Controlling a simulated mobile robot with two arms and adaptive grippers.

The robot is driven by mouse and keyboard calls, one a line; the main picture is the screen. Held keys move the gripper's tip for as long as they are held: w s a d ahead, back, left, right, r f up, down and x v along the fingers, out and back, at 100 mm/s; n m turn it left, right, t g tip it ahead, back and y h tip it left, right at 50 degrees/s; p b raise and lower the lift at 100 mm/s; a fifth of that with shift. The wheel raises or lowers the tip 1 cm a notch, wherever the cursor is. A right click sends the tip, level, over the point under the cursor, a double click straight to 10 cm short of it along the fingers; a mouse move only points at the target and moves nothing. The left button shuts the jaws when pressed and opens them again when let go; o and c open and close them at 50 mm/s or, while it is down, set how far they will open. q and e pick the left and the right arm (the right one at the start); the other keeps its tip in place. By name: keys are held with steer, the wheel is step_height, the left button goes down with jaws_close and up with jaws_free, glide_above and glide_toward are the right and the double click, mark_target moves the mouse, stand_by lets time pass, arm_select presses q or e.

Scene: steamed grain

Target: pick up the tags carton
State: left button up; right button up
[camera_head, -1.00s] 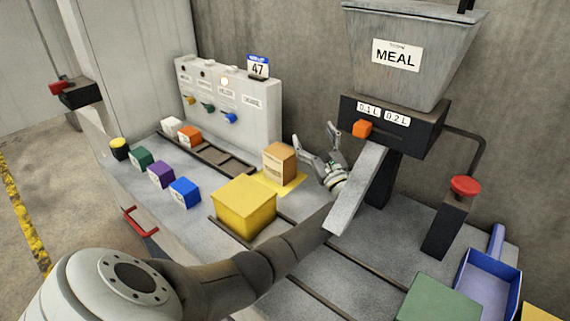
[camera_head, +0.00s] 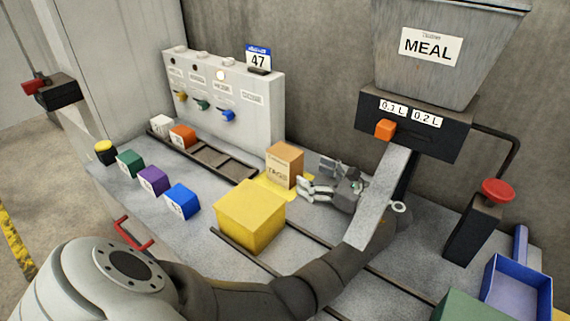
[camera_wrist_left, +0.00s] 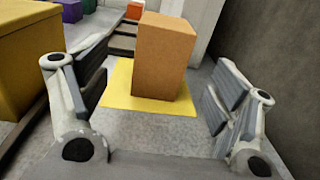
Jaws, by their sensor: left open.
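The tags carton (camera_head: 284,166) is a small orange-brown box marked TAGS, standing upright on a yellow mat (camera_head: 262,183) in the head view. In the left wrist view the carton (camera_wrist_left: 164,58) stands ahead, between the lines of my two fingers, on the yellow mat (camera_wrist_left: 118,99). My left gripper (camera_head: 320,178) is open and empty, just right of the carton, low over the counter with its fingers toward it. The spread fingers of the left gripper (camera_wrist_left: 152,92) show at both sides of the wrist view, apart from the carton. My right gripper is not in view.
A large yellow box (camera_head: 249,217) stands close in front of the carton. The meal hopper's sloping chute (camera_head: 380,197) hangs over my left wrist. A grey panel (camera_head: 225,100) with coloured knobs stands behind. Blue, purple and green boxes line the counter's left side.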

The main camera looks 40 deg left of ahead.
mark_target(295, 165)
arm_select(q)
steer(key=a, duration=0.4)
steer(key=shift+s+a+r+p, duration=0.15)
steer(key=shift+s+a+p, duration=0.15)
steer(key=shift+a+p, duration=0.1)
steer(key=a, duration=0.4)
steer(key=shift+w+a+p, duration=0.15)
steer(key=shift+a+p, duration=0.25)
steer(key=shift+a, duration=0.35)
steer(key=c, duration=1.3)
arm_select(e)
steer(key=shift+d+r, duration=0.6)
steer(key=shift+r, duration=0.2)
